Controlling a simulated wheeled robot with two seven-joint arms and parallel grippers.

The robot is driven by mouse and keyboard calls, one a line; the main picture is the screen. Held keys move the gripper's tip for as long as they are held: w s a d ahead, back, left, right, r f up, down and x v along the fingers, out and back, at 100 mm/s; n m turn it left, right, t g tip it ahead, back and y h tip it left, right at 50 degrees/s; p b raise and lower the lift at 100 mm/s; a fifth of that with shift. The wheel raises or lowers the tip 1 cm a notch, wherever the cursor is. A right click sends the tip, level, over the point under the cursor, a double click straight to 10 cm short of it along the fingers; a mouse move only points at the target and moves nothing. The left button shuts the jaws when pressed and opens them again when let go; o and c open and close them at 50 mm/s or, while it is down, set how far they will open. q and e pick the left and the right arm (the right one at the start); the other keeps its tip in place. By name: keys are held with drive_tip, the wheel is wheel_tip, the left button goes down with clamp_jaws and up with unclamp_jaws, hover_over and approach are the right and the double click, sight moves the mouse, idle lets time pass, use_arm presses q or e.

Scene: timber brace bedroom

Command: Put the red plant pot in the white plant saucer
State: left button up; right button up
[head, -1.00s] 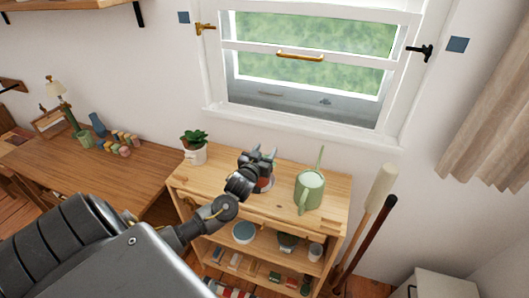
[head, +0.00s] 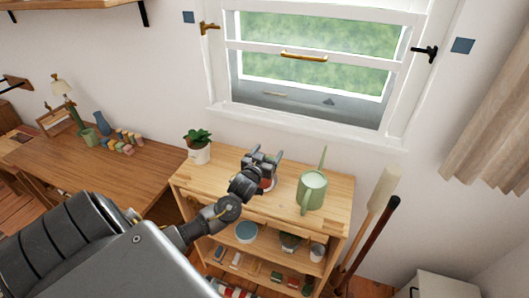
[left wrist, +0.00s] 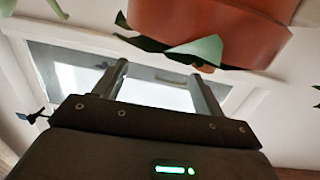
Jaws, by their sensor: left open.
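The red plant pot (head: 269,184) stands on the top of the wooden shelf unit, mostly hidden behind my left gripper in the head view. In the left wrist view the red pot (left wrist: 215,25) fills the top of the picture, with green leaves close to it, beyond the fingertips. My left gripper (head: 264,156) is open at the pot, and its two fingers (left wrist: 160,75) show apart with nothing between them. A pale rim shows low by the pot, but I cannot tell whether it is the white plant saucer. My right gripper is out of view.
A green watering can (head: 312,190) stands right of the pot, and a white-potted plant (head: 199,152) stands at the left on the shelf unit (head: 330,222). A window (head: 310,70) is behind.

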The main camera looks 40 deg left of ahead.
use_arm(q)
drive_tip(key=b+v, duration=0.3)
drive_tip(key=v, duration=0.9)
